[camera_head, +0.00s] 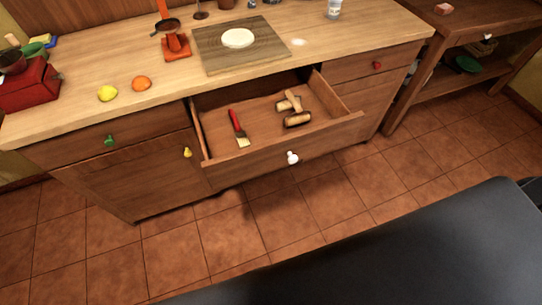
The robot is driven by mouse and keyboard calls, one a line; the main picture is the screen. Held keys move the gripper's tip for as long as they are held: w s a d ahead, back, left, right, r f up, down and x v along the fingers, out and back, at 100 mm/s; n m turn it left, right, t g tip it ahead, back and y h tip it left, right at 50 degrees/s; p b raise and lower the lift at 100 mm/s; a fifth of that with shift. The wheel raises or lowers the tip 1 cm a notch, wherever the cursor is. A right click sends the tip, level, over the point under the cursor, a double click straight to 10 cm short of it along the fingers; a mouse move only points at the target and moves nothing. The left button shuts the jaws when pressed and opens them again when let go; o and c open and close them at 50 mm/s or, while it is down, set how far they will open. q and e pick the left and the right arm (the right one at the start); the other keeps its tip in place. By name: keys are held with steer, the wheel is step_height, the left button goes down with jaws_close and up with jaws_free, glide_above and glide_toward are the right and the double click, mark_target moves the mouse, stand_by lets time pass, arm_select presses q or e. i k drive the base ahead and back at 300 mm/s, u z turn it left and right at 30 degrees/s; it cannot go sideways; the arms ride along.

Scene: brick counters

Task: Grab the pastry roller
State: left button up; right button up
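The pastry roller (297,119) appears to be the small dark brown roller with a pale wooden handle (290,101), lying in the right part of an open drawer (284,161). The drawer is pulled out from the counter's front. A brush with a red handle (235,119) and pale bristles lies in the left part of the drawer, apart from the roller. Neither of my grippers is in view.
The counter (200,84) holds a board (262,56) with flat dough (238,38), a lemon (107,93), an orange (141,83), a red scale (176,46) and a red box (33,87). A shelf table (480,25) stands right. Tiled floor (190,250) in front is clear.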

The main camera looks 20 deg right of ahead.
mark_target(289, 94)
steer(key=z, duration=0.35)
steer(key=k, duration=0.5)
steer(key=z, duration=1.35)
